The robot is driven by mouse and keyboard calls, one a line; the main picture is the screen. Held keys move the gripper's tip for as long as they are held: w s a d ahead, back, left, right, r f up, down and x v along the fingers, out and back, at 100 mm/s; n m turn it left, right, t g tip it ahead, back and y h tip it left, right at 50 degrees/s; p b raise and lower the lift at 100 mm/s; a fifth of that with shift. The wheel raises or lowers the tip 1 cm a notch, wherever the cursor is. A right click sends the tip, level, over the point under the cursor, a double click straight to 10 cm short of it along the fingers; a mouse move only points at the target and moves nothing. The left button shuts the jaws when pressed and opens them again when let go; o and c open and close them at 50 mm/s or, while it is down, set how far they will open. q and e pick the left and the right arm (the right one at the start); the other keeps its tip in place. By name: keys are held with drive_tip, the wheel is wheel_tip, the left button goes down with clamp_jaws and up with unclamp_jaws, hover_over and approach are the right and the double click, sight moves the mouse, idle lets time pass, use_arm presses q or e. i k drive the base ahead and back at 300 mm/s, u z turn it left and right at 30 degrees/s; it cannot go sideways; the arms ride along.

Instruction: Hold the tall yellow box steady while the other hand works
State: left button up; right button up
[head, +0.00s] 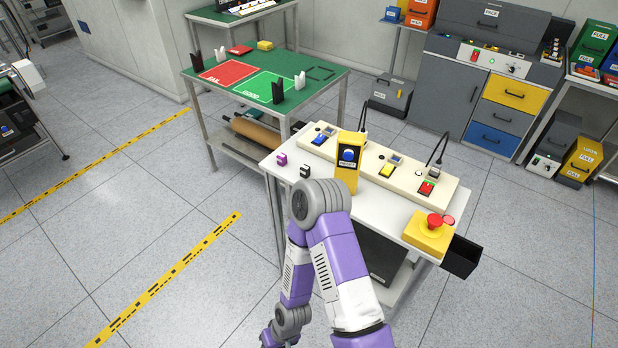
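The tall yellow box (347,176) stands upright on the white worktable (395,222), in front of a long cream console. It has a dark front panel with a blue round button and a small label. One of my purple arms comes in from the bottom edge, and its grey elbow overlaps the box's lower edge in the picture. I cannot tell whether the elbow touches it. This arm folds back down to a wrist at the bottom edge. No gripper fingers show on it. My other arm is not in view.
The cream console (400,160) carries several coloured switches. A purple block (281,159) and a black-and-white block (305,171) lie left of the box. A yellow emergency-stop box (428,236) sits at the table's right corner, beside a black bin (461,258). A green sorting table (225,92) stands behind.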

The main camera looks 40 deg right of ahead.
sight(349, 153)
drive_tip(key=u, duration=0.15)
drive_tip(key=i, duration=1.6)
drive_tip(key=z, duration=3.2)
